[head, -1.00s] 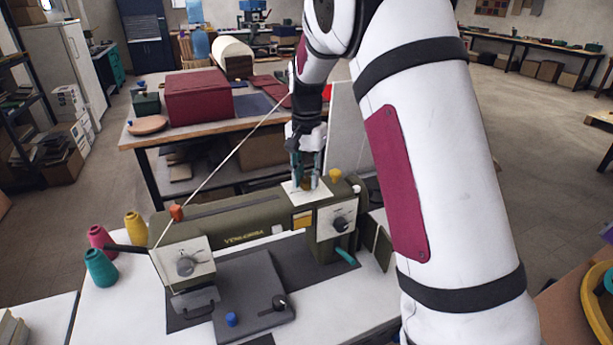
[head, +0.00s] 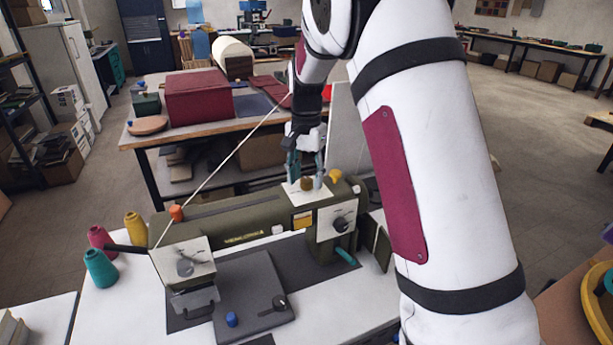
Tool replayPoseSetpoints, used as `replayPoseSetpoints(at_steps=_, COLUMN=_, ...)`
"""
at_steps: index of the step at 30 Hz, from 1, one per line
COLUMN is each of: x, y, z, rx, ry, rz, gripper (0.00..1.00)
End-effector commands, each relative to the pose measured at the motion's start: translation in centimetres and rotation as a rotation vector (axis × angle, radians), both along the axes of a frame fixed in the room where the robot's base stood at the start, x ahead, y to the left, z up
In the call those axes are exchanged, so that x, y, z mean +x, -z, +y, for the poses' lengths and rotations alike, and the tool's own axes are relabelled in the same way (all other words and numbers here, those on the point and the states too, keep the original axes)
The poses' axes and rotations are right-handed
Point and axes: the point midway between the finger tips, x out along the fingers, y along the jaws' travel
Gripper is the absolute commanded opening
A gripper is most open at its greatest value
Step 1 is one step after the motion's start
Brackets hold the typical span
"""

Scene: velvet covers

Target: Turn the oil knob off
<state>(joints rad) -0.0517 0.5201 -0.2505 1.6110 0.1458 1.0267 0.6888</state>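A small brass-brown knob (head: 307,184) stands on a white plate (head: 294,197) on top of the olive-green sewing machine (head: 215,223). It looks like the oil knob, but its label is too small to read and I cannot tell its setting. My gripper (head: 306,181) points down over this knob, with one teal finger on each side. The fingers are spread, with gaps between them and the knob. I cannot tell how far above the plate their tips are.
Other dials sit on the machine's front plates: one at right (head: 340,224) and one at left (head: 185,267). A yellow knob (head: 336,175) is close right of my gripper. An orange knob (head: 176,212) and thread cones (head: 101,268) are at left.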

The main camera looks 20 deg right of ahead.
Motion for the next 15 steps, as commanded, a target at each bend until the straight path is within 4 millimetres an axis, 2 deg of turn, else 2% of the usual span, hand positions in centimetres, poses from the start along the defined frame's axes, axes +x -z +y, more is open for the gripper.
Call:
replayPoseSetpoints(at_steps=8, x=0.0, y=-0.4, z=-0.1, rx=0.000, ry=0.000, rz=0.000, gripper=0.47)
replayPoseSetpoints(at_steps=11, x=0.0, y=-1.5, z=-0.1, rx=-0.001, ry=0.000, rz=-0.001, gripper=0.47)
replayPoseSetpoints(at_steps=15, x=0.0, y=-4.2, z=-0.1, rx=-0.001, ry=0.000, rz=-0.003, gripper=0.47)
